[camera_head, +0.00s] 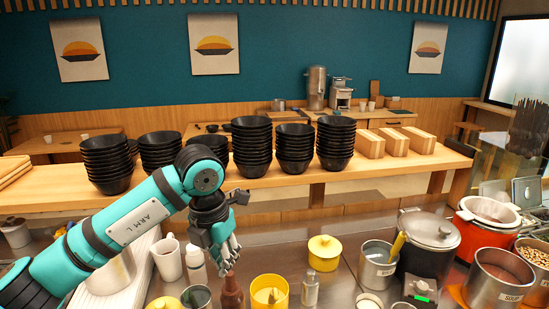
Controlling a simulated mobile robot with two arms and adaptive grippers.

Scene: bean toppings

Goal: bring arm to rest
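My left arm, marked "ARM L", comes in from the left and bends down at the wrist. My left gripper (226,258) hangs pointing down above the steel counter, near the brown bottle (231,293) and just right of the white-topped bottle (196,266). I see nothing held in it, but its fingers are small and overlap, so I cannot tell whether they are open or shut. My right arm and gripper are not in view.
Stacks of black bowls (252,146) line the wooden shelf behind. A black pot (428,247), an orange pot (485,238) and a soup pot (500,279) crowd the right.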

